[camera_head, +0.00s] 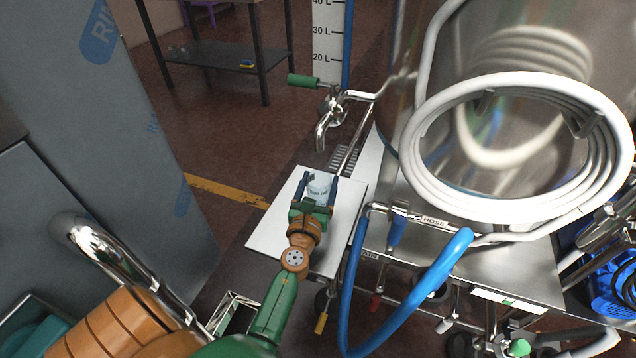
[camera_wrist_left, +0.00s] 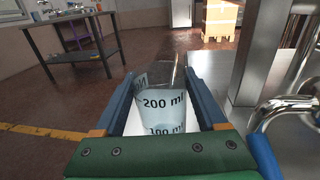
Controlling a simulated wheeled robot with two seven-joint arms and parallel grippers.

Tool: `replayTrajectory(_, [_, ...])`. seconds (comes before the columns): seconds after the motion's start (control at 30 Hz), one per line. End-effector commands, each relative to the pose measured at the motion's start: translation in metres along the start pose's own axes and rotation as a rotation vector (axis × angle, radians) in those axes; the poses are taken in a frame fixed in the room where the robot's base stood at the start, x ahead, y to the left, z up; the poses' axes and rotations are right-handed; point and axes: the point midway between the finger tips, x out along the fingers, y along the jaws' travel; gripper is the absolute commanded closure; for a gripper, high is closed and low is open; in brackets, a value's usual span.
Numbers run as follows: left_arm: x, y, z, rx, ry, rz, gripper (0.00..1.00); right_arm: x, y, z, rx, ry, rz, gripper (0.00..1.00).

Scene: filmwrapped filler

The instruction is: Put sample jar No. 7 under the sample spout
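The sample jar (camera_head: 319,186) is a small clear vessel over the white board (camera_head: 268,237). In the left wrist view the jar (camera_wrist_left: 162,108) shows 200 ml and 100 ml marks; I see no number 7 on it. My left gripper (camera_head: 319,188) has one blue finger on each side of the jar, very close to its wall. Whether both fingers press on it is unclear, and the palm hides its base. A bent steel spout (camera_head: 321,134) with a green handle (camera_head: 303,80) is beyond the jar, apart from it. My right gripper is not in view.
A steel tank with a coiled white hose (camera_head: 423,150) stands on the right. A blue hose (camera_head: 400,315) loops in front of it. A grate (camera_head: 345,158) lies beyond the board. A tall grey wrapped cabinet (camera_head: 120,130) stands on the left.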

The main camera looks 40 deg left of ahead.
Motion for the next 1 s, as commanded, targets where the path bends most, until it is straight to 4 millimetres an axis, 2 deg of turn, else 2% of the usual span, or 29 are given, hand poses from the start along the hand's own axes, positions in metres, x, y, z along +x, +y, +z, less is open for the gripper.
replayTrajectory(0.03, [0.000, 0.000, 0.000, 0.000, 0.000, 0.000, 0.13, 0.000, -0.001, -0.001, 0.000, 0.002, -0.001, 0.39])
replayTrajectory(0.1, [0.000, 0.000, 0.000, 0.000, 0.000, 0.000, 0.00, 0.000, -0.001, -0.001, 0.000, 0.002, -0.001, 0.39])
replayTrajectory(0.4, [-0.003, 0.000, 0.004, 0.000, 0.001, 0.000, 0.00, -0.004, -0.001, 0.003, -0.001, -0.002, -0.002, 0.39])
replayTrajectory(0.47, [-0.013, 0.000, 0.002, 0.002, 0.003, -0.001, 0.00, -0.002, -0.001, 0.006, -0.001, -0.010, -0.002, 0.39])
replayTrajectory(0.67, [-0.064, 0.001, 0.000, 0.000, 0.004, 0.000, 0.00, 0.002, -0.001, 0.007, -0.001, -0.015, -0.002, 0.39])
replayTrajectory(0.73, [-0.083, 0.000, -0.002, 0.001, 0.004, -0.002, 0.00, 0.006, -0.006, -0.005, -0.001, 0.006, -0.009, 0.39])
replayTrajectory(0.8, [-0.098, 0.000, -0.002, 0.002, 0.002, -0.001, 0.00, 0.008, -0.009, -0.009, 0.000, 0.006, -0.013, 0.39])
replayTrajectory(1.0, [-0.119, 0.000, 0.002, 0.000, 0.001, 0.000, 0.00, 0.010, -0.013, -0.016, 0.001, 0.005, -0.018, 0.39])
